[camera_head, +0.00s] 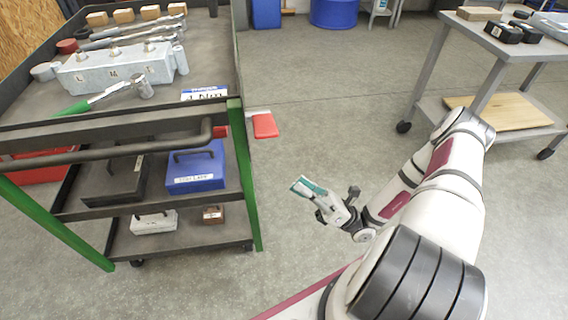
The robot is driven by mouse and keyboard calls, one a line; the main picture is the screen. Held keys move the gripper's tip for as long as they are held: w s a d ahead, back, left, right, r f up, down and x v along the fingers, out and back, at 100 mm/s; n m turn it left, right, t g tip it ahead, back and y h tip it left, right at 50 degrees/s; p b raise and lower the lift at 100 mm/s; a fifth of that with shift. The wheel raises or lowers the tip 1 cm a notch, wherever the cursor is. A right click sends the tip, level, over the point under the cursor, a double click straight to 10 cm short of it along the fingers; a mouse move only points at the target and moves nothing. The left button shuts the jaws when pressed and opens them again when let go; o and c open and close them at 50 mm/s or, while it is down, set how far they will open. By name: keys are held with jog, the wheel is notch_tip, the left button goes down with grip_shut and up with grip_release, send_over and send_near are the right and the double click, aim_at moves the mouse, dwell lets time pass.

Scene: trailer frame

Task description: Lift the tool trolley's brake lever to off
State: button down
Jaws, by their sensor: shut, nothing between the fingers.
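The tool trolley (244,180) stands at the left, with dark shelves and green corner posts. A red-ended brake lever (265,126) sticks out to the right from its side, just below the top tray. Whether the lever is on or off cannot be told.
The trolley's top holds a grey block (115,70) and several tools. A blue case (196,168) sits on the shelf below. A dark push handle (120,148) crosses the front. A grey table (493,38) stands back right. The floor between trolley and table is clear.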

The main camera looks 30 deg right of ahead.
aim_at(259, 124)
jog(key=d+r+b+x, duration=0.2)
jog(key=x, duration=1)
jog(key=shift+r+p, duration=0.3)
jog(key=shift+p, duration=0.05)
